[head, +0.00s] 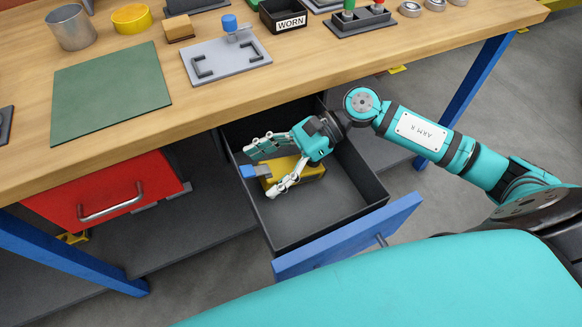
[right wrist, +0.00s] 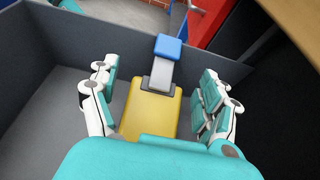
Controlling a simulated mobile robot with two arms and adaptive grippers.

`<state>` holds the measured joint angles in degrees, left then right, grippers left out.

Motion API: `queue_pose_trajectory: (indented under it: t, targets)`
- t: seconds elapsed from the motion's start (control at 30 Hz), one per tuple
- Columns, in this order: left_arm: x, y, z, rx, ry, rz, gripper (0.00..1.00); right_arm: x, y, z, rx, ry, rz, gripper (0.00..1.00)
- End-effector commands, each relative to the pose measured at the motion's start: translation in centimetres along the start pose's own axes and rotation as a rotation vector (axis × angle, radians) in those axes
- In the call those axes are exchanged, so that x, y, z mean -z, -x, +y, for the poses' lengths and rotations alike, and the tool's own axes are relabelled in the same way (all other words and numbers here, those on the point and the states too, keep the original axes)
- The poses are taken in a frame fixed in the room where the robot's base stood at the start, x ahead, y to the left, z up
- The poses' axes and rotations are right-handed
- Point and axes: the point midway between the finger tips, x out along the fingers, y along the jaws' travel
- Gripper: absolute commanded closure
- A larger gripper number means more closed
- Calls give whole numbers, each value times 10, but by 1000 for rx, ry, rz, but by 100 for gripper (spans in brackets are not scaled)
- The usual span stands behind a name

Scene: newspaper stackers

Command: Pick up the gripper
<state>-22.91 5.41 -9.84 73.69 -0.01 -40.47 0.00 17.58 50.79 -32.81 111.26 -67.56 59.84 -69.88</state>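A yellow block-like tool (head: 284,164) with a grey neck and a blue tip lies in the open drawer (head: 345,215); it may be the gripper the task names. In the right wrist view the yellow body (right wrist: 150,105) is in the middle, with the blue tip pointing away. My right gripper (head: 260,171) is down inside the drawer and open, with its fingers on either side of the tool. The right wrist view shows gaps between the fingers and the yellow body. My left gripper is not in view.
The drawer's dark walls and blue front (head: 350,235) surround the right gripper, and the wooden bench top (head: 220,105) overhangs its back. A red drawer front (head: 105,190) is to the left. On the bench are a green mat (head: 110,93), a grey fixture plate (head: 225,62) and a WORN bin (head: 290,18).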

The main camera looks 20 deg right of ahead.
Motion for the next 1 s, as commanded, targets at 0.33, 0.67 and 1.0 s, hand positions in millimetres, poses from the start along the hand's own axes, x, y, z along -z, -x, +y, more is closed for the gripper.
queue_pose_trajectory:
  t: [0.33, 0.67, 1.0]
  targets:
    - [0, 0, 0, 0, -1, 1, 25, 0, 0, 0, 0, 0, 0, 66]
    - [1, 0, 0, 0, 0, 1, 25, -1, 1, 0, 1, 1, -1, 96]
    - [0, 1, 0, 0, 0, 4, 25, -27, 12, 0, 2, 7, 1, 96]
